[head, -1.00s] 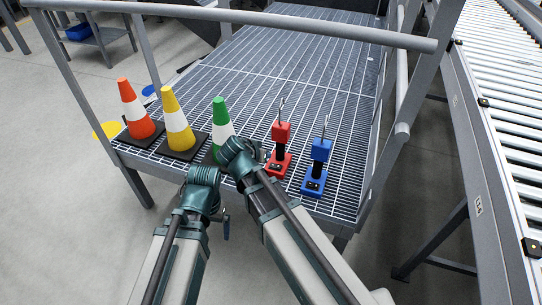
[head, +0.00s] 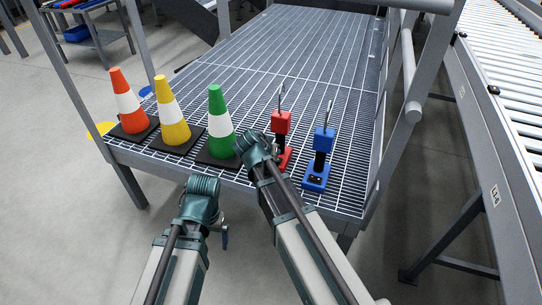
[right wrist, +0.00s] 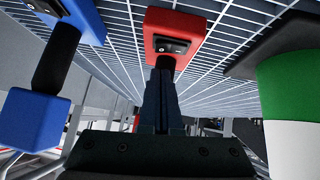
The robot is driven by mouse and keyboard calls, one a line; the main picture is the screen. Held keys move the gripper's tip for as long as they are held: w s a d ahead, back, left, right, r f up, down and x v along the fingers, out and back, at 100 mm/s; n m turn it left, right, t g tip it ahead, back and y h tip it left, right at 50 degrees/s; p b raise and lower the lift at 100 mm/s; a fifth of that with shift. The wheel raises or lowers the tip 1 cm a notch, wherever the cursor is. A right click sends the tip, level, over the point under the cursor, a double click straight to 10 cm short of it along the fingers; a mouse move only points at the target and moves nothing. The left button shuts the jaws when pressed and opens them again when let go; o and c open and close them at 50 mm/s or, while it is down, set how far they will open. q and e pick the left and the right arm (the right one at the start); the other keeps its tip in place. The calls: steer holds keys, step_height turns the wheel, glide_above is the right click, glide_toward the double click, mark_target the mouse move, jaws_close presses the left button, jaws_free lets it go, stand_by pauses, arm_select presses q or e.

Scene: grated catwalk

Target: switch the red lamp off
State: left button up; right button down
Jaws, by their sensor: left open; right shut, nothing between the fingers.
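The red lamp (head: 281,122) stands upright on the grated platform, with a red head, black post, metal hook and red base. In the right wrist view its base (right wrist: 186,22) shows a black rocker switch (right wrist: 172,46). My right gripper (right wrist: 163,70) is shut and empty, its fingertips just in front of that switch; I cannot tell whether they touch. In the head view my right wrist partly covers the lamp's base and hides the fingertips. My left gripper (head: 225,238) is open and empty, low in front of the platform edge. I cannot tell whether the lamp is lit.
A blue lamp (head: 324,138) stands close to the right of the red one. A green cone (head: 220,122), yellow cone (head: 173,112) and orange cone (head: 129,103) stand to the left. Behind them the grating (head: 290,50) is clear. A roller conveyor (head: 500,80) runs at far right.

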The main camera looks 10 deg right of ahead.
mark_target(275, 158)
steer(key=shift+s+d+f+b, duration=0.15)
steer(key=shift+f+b, duration=0.7)
steer(key=shift+f, duration=0.45)
steer(key=shift+s+d+f+b, duration=0.1)
steer(key=shift+f+b, duration=0.2)
steer(key=shift+b, duration=0.05)
